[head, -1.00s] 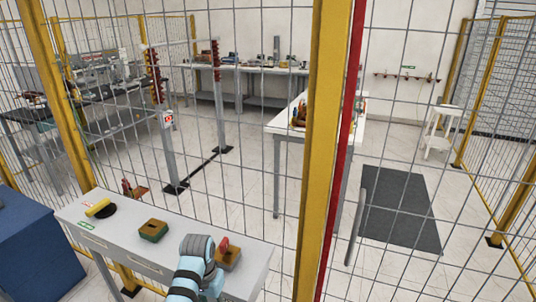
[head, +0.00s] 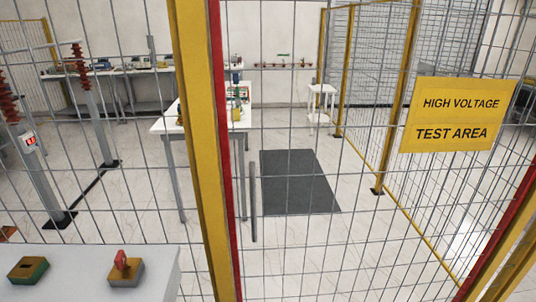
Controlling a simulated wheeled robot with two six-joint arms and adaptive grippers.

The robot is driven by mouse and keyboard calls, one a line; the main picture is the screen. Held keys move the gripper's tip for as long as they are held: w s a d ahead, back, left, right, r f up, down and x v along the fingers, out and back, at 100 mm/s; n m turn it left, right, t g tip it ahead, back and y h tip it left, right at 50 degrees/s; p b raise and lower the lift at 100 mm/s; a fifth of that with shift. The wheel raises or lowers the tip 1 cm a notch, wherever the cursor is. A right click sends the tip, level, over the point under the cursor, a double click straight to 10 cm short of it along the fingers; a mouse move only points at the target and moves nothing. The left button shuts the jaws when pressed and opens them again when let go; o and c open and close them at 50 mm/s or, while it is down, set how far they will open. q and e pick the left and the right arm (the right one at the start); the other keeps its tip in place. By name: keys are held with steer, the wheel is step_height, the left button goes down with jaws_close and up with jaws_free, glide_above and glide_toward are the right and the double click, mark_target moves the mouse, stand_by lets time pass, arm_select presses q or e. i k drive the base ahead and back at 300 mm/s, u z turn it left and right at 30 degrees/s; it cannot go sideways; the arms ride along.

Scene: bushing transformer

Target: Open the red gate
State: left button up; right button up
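The red gate shows as a wire mesh panel between a red upright (head: 222,110) on its left and another red upright (head: 510,228) at the lower right. The gate looks shut, its left upright close against a yellow post (head: 203,160). A grey vertical handle bar (head: 253,203) stands just right of the left red upright. A yellow sign (head: 452,115) on the mesh reads "HIGH VOLTAGE TEST AREA". Neither of my grippers is in view.
A grey table (head: 85,262) at the lower left bears a box with a red top piece (head: 125,269) and a green-brown box (head: 28,270). Beyond the mesh are a dark floor mat (head: 298,182), a white table (head: 165,125) and a white stool (head: 322,104). Much floor there is bare.

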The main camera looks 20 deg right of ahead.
mark_target(446, 113)
steer(key=z, duration=1.65)
